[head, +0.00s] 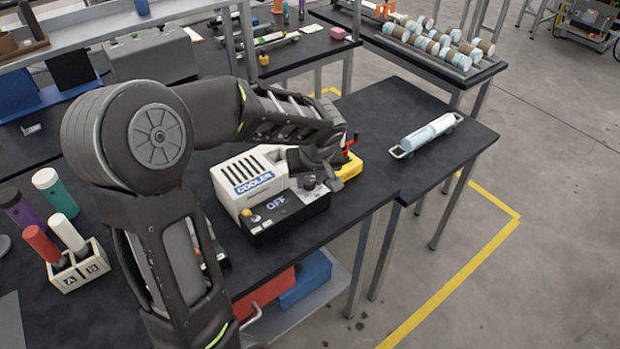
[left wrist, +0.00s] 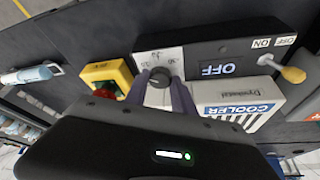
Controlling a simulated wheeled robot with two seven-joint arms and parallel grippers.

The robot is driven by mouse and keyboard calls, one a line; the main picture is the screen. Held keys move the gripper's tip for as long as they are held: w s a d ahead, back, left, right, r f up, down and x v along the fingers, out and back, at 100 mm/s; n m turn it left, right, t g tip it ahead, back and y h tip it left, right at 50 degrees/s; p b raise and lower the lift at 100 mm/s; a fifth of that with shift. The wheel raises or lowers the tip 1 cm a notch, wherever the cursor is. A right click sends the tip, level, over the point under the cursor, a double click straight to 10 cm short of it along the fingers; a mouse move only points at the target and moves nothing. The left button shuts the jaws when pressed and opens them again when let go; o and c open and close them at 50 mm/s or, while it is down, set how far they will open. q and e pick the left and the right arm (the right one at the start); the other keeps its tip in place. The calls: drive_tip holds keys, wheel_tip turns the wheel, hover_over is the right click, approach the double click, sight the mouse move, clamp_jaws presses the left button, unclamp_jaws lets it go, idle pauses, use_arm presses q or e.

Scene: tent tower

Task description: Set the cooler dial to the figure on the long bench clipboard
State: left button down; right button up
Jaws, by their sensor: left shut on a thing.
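The white cooler (head: 243,182) stands on the dark bench, with a black control box (head: 290,218) along its front. The box's display reads OFF, and it also shows in the left wrist view (left wrist: 219,69). The dial (left wrist: 159,78) is a dark round knob on a pale scale plate (left wrist: 172,56) with small figures, partly covered by my fingers. My left gripper (left wrist: 160,82) is shut on the dial, one finger on each side; in the head view it reaches over the box's right end. I cannot make out a clipboard. My right gripper is not in view.
A yellow-tipped switch lever (left wrist: 292,74) stands by ON and OFF labels. A yellow box with a red button (left wrist: 103,72) sits close beside the dial. A rack marked A and B (head: 80,268) holds a red and a white cylinder.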

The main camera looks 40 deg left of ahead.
use_arm(q)
drive_tip(key=shift+m+t+b, duration=0.3)
drive_tip(key=shift+m+b, duration=0.05)
drive_tip(key=shift+m, duration=0.35)
drive_tip(key=shift+a+m+h, duration=0.1)
drive_tip(key=shift+m+h, duration=0.3)
drive_tip(key=shift+m, duration=0.3)
drive_tip(key=shift+s+a+r+m+t+h, duration=0.1)
drive_tip(key=shift+m+t+h, duration=0.25)
drive_tip(key=shift+m, duration=0.55)
drive_tip(key=m+h+p, duration=0.1)
drive_tip(key=m, duration=0.2)
drive_tip(key=shift+a+m, duration=0.1)
drive_tip(key=shift+m, duration=0.2)
drive_tip(key=shift+m+t+h, duration=0.25)
drive_tip(key=shift+m+h, duration=0.2)
drive_tip(key=shift+m, duration=0.25)
drive_tip(key=shift+a+m+h, duration=0.1)
drive_tip(key=shift+m+h, duration=0.2)
drive_tip(key=shift+m, duration=0.6)
